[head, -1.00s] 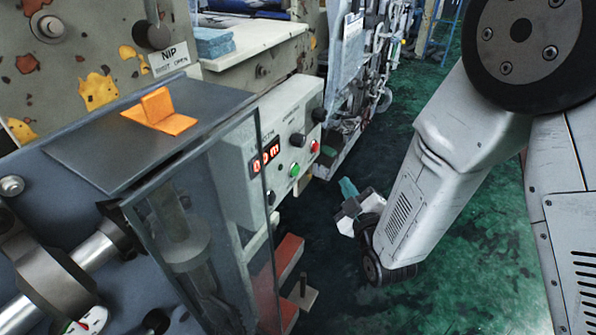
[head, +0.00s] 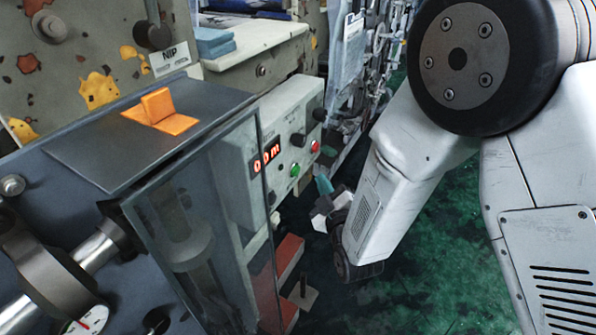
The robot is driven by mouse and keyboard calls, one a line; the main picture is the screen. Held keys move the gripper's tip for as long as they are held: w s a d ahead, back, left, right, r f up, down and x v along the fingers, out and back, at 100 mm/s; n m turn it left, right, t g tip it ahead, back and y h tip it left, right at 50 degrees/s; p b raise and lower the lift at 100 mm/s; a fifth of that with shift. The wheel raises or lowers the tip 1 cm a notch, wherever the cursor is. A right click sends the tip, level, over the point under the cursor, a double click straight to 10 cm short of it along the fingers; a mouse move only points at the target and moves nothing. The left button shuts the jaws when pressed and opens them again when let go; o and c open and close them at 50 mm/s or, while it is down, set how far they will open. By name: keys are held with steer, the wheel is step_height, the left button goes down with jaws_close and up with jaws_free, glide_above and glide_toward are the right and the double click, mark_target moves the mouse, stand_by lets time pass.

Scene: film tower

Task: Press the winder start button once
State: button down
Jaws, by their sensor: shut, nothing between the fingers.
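The winder control panel (head: 285,115) is a pale box on the machine's front. It carries a green button (head: 295,170), a red button (head: 314,146), black knobs and a red lit display (head: 266,158) that appears to read "00 m". I cannot read which button is marked start. My gripper (head: 323,184) shows at the end of my arm, its teal fingers together and empty. It is to the right of the green button and slightly below it in the picture, apparently apart from the panel.
A clear guard (head: 205,215) with a dark top and an orange handle (head: 158,111) stands left of the panel. Red blocks (head: 289,255) lie low beneath the panel. A rack with pipes and a hanging sheet (head: 350,50) stands behind. Green floor (head: 440,240) lies open at right.

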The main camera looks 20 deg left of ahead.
mark_target(296, 170)
steer(key=shift+w+a, duration=0.1)
steer(key=shift+a, duration=1.65)
steer(key=shift+a, duration=0.1)
stand_by(0.6)
steer(key=shift+a, duration=0.3)
